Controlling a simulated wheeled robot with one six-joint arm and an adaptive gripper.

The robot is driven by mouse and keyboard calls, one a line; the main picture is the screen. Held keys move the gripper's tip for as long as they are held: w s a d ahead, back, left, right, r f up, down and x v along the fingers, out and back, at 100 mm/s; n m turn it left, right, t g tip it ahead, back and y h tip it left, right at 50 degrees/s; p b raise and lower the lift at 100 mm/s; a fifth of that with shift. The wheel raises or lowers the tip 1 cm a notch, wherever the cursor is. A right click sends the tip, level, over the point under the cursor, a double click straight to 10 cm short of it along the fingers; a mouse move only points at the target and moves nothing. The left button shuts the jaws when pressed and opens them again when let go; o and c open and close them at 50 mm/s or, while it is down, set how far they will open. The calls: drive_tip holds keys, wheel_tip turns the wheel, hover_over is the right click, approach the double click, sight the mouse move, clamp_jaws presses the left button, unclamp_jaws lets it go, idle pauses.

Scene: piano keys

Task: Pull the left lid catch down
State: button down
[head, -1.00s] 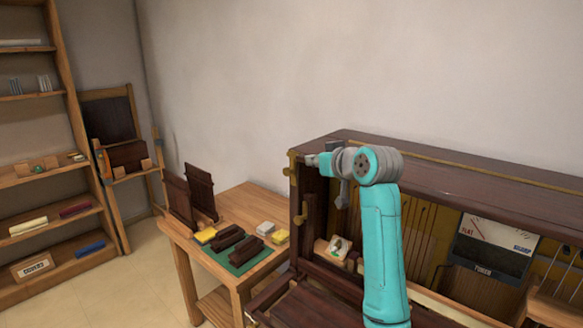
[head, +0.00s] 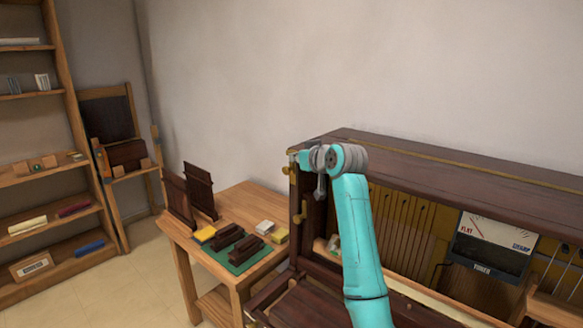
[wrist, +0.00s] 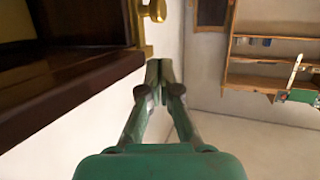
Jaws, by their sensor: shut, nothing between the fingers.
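The left lid catch (head: 291,157) is a brass fitting at the upper left front corner of the dark piano case (head: 440,171). In the wrist view the brass catch (wrist: 155,11) shows as a round knob on an upright plate, at the top edge of the picture. My gripper (wrist: 159,64) is shut and empty, its fingertips just below the brass plate in that picture. A small gap seems to lie between them; I cannot tell whether they touch. In the head view my gripper (head: 304,158) is at the corner, right beside the catch, its fingers partly hidden.
A wooden table (head: 233,194) with dark blocks on a green mat (head: 240,266) stands left of the piano. A shelf (head: 62,178) is farther left. The open piano front shows a tuner box (head: 493,238). The wall side above the lid is clear.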

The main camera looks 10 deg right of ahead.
sight(292, 167)
drive_tip(key=shift+w+a+f, duration=0.2)
drive_tip(key=shift+w+f, duration=0.55)
drive_tip(key=shift+f, duration=0.2)
drive_tip(key=shift+w+a+f, duration=0.15)
drive_tip(key=shift+w+f, duration=0.55)
drive_tip(key=shift+f, duration=0.25)
drive_tip(key=shift+f, duration=0.1)
wheel_tip(292, 167, down, 3)
